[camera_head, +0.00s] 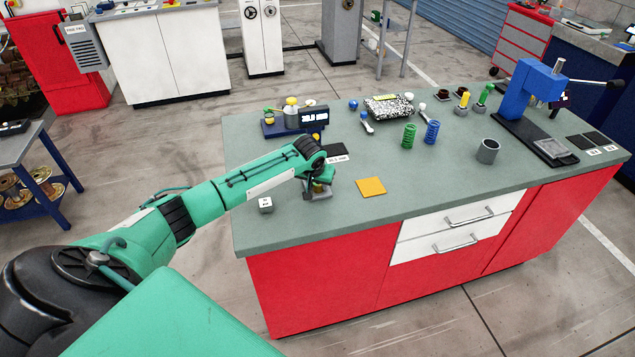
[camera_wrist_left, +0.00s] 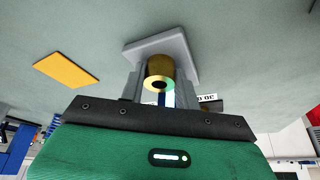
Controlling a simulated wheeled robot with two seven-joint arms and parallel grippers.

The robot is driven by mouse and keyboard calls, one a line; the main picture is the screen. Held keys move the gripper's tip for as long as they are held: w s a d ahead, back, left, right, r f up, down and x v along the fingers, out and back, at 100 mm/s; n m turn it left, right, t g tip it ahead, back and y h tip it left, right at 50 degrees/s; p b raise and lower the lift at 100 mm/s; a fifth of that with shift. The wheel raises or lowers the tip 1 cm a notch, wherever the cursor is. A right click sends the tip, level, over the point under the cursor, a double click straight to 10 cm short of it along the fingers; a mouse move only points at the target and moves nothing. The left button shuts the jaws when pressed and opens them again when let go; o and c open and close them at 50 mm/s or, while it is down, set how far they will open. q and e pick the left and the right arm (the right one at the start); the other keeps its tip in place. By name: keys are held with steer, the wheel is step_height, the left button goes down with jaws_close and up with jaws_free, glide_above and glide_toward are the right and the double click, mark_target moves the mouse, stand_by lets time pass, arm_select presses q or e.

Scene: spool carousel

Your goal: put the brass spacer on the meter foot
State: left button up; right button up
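The brass spacer (camera_wrist_left: 160,70), a short golden cylinder with a hole in its end, is between the two fingers of my left gripper (camera_wrist_left: 161,88). It nearly fills the gap; I cannot tell whether the fingers press on it. A small grey block (camera_wrist_left: 183,47) lies just beyond the spacer. In the head view my left gripper (camera_head: 318,188) points down at this block, low over the bench's left front part. A blue meter (camera_head: 283,129) with a lit display stands behind my gripper; its foot is not clearly visible. My right gripper is out of view.
A yellow square (camera_head: 371,187) lies right of my left gripper and a small white cube (camera_head: 265,205) left of it. A black pad (camera_head: 333,151) is behind. Green (camera_head: 409,136) and blue (camera_head: 432,132) springs and a grey cup (camera_head: 487,151) stand farther right. The bench's front middle is clear.

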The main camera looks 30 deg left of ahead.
arm_select(q)
steer(key=o, duration=0.4)
steer(key=shift+o, duration=0.2)
steer(key=b+v, duration=0.2)
steer(key=v, duration=1)
steer(key=shift+r, duration=0.15)
